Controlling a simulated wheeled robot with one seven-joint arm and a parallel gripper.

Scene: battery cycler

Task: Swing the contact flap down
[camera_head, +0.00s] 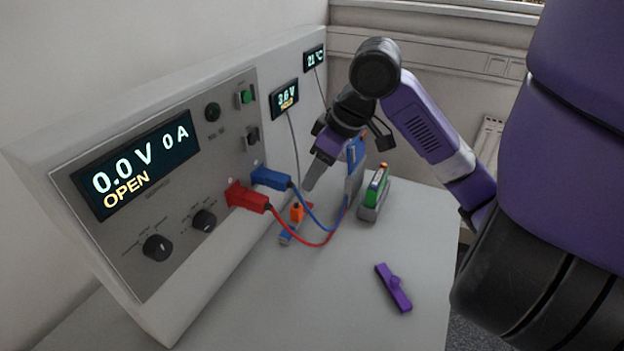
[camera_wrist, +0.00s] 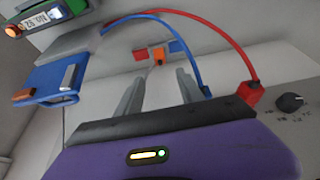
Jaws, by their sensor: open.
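The blue contact flap (camera_head: 356,152) stands upright, tilted a little, above a grey base on the table, just right of my gripper. In the wrist view the flap (camera_wrist: 50,82) is a blue plate at the left with a copper and a silvery tab. My gripper (camera_head: 312,180) hangs above the table, pointing down. In the wrist view its fingers (camera_wrist: 158,90) are apart with nothing between them. The flap is outside them, not touching.
A green block in a grey holder (camera_head: 374,205) stands right of the flap. An orange piece (camera_head: 297,212) sits on a red-and-blue strip below my gripper. Red and blue plugs (camera_head: 248,197) trail cables across the area. A purple bar (camera_head: 393,288) lies in front; the front table is otherwise clear.

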